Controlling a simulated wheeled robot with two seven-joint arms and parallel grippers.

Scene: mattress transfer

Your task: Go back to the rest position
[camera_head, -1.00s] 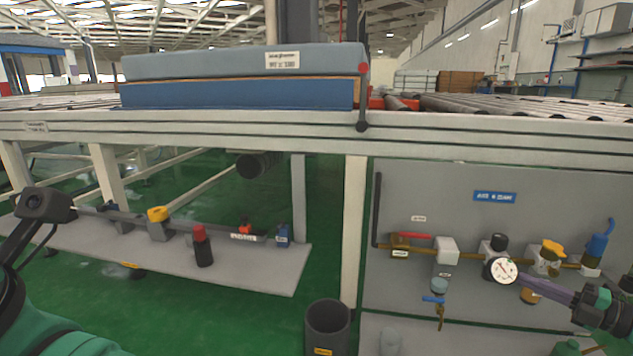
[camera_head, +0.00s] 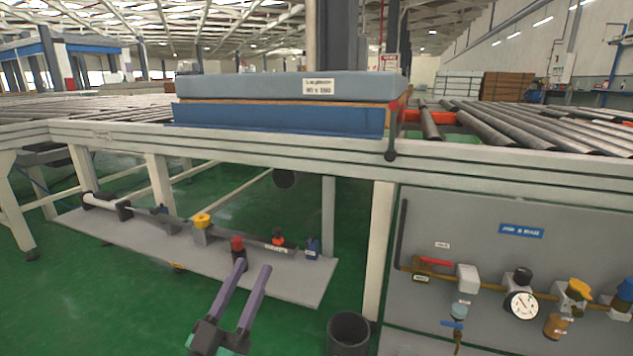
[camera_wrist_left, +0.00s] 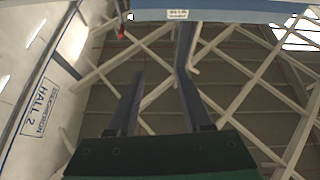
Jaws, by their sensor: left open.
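My left gripper (camera_head: 245,295) shows low in the head view, pointing up and away, with its two purple-grey fingers apart and nothing between them. It is in front of the grey shelf under the conveyor. In the left wrist view its two fingers (camera_wrist_left: 158,100) are spread against the roof beams. My right gripper is not in view. A light grey mattress (camera_head: 250,87) with a white label lies on a blue block (camera_head: 275,119) on the conveyor. The edge of a pale blue-grey slab with a white label (camera_wrist_left: 225,10) shows at the top of the left wrist view.
The conveyor frame (camera_head: 290,158) crosses the view, with bare rollers (camera_head: 500,122) to the right. A low grey shelf (camera_head: 315,288) carries pipe fittings and valves. A valve panel (camera_head: 430,220) with a gauge (camera_head: 521,306) stands at right. A dark bin (camera_head: 348,334) is on the green floor.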

